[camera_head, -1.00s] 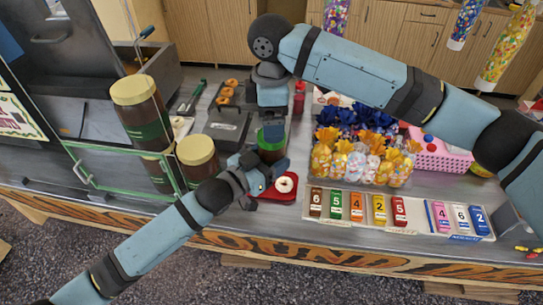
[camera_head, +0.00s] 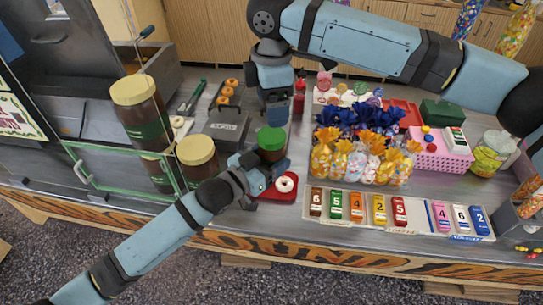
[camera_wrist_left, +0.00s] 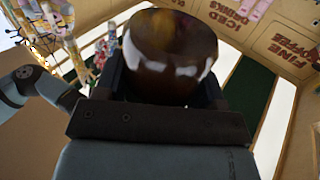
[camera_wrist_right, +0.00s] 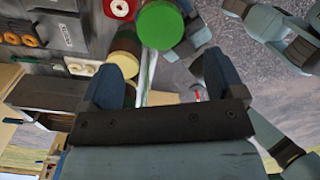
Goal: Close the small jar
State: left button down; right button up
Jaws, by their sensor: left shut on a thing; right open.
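The small jar (camera_head: 272,154) is dark brown and upright near the counter's front. Its green lid (camera_head: 271,137) sits on top; I cannot tell how tightly. My left gripper (camera_head: 266,174) is shut around the jar's body. The left wrist view shows the jar's dark, glossy body (camera_wrist_left: 170,45) between the fingers, with no lid visible there. My right gripper (camera_head: 281,118) is open and empty, just above and behind the lid, apart from it. In the right wrist view, the green lid (camera_wrist_right: 160,24) shows beyond the open fingers (camera_wrist_right: 165,80).
Wrapped sweets (camera_head: 345,165), a number-tile rack (camera_head: 364,224) and a pink basket (camera_head: 440,160) fill the right side.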

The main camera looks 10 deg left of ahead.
aim_at(272, 135)
jog(key=shift+f, duration=0.1)
jog(key=shift+f, duration=3.9)
jog(key=c, duration=0.9)
jog(key=shift+c, duration=0.2)
jog(key=o, duration=1.1)
